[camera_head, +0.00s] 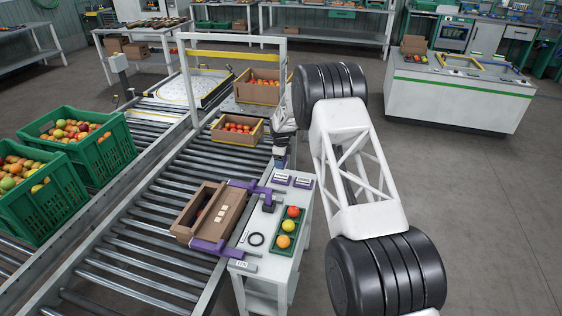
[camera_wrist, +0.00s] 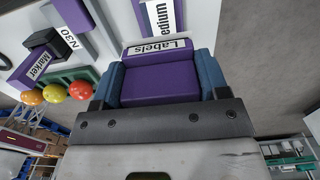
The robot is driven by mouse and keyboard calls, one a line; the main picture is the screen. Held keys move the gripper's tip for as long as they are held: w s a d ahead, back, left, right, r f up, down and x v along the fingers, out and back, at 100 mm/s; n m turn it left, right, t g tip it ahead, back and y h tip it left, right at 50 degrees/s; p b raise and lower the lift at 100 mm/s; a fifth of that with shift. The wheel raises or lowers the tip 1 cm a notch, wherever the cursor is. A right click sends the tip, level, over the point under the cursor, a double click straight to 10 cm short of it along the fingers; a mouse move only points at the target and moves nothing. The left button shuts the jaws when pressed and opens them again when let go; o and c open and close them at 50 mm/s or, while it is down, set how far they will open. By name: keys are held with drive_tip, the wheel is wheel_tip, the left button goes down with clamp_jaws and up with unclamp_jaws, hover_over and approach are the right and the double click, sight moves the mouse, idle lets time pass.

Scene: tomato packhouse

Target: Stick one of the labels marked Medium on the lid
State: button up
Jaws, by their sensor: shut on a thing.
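My gripper (camera_wrist: 160,85) has blue fingers closed on the two sides of a purple block marked Labels (camera_wrist: 158,88) in the wrist view. In the head view my gripper (camera_head: 281,160) hangs over the far end of the white side table. A purple-edged label holder reading "edium" (camera_wrist: 163,15) lies just beyond the held block; part of its word is cut off. Two such holders (camera_head: 281,179) (camera_head: 303,182) show in the head view. The lid (camera_head: 232,203) is a brown cardboard panel on a box, with small pale squares on it. The box's left part looks open.
Purple clamps (camera_head: 210,248) flank the box on the roller conveyor (camera_head: 150,225). The white table (camera_head: 262,264) bears a black ring (camera_head: 256,239), a dark marker block (camera_head: 268,206) and a green fruit tray (camera_head: 277,243). Green crates (camera_head: 95,165) stand left.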

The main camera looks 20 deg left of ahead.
drive_tip(key=s+a+r, duration=0.1)
drive_tip(key=s+a, duration=0.7)
drive_tip(key=r, duration=0.1)
hover_over(231, 199)
drive_tip(key=shift+w, duration=0.15)
drive_tip(key=shift+f, duration=3.35)
drive_tip(key=shift+f, duration=0.65)
idle(0.8)
drive_tip(key=shift+r, duration=3.05)
